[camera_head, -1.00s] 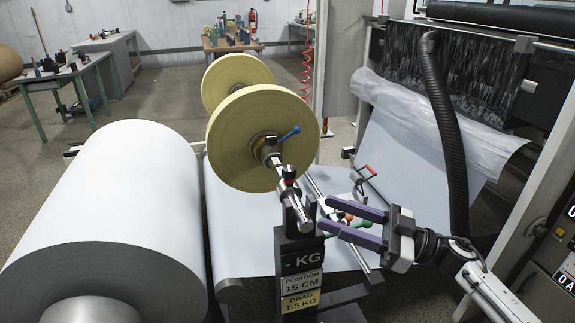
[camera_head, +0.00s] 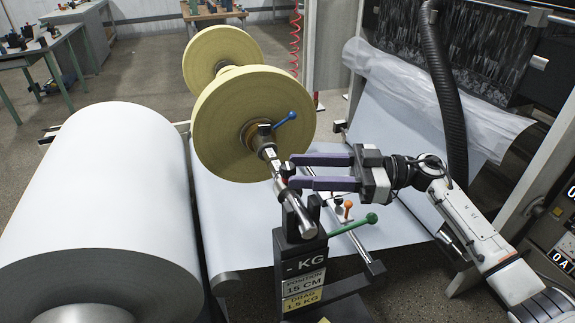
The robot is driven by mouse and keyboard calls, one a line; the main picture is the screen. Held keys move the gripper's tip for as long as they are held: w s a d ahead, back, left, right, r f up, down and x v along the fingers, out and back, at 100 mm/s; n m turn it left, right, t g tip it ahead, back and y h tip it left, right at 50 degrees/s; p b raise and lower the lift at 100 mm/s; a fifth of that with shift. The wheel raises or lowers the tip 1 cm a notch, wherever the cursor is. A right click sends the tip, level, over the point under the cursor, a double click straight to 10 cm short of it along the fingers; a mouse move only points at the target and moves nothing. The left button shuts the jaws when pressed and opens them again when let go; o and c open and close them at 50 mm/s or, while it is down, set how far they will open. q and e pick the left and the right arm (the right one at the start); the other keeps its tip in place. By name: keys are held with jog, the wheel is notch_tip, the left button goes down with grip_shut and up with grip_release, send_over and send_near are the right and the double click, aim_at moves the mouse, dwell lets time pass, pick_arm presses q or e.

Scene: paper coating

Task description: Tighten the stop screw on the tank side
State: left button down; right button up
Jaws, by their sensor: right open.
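My right gripper (camera_head: 292,171) comes in from the right with its two purple fingers apart. Its fingertips are at the metal shaft (camera_head: 300,218) that runs out from the yellow roll, with a small collar (camera_head: 281,168) on the shaft at or beside the tips. I cannot tell whether they touch it. The red-topped screw on the shaft, seen earlier, is not clearly visible and may be hidden by the fingers. A blue lever (camera_head: 285,118) sits at the hub of the yellow roll (camera_head: 215,145). My left gripper is not in view.
A black stand (camera_head: 300,255) with a KG label holds the shaft. A green handle (camera_head: 355,224) and an orange knob (camera_head: 347,208) are close below my right gripper. A large white paper roll (camera_head: 110,190) lies at left. A black hose (camera_head: 440,90) hangs behind my right arm.

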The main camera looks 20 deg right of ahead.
aim_at(288, 170)
jog(key=shift+x, duration=1.8)
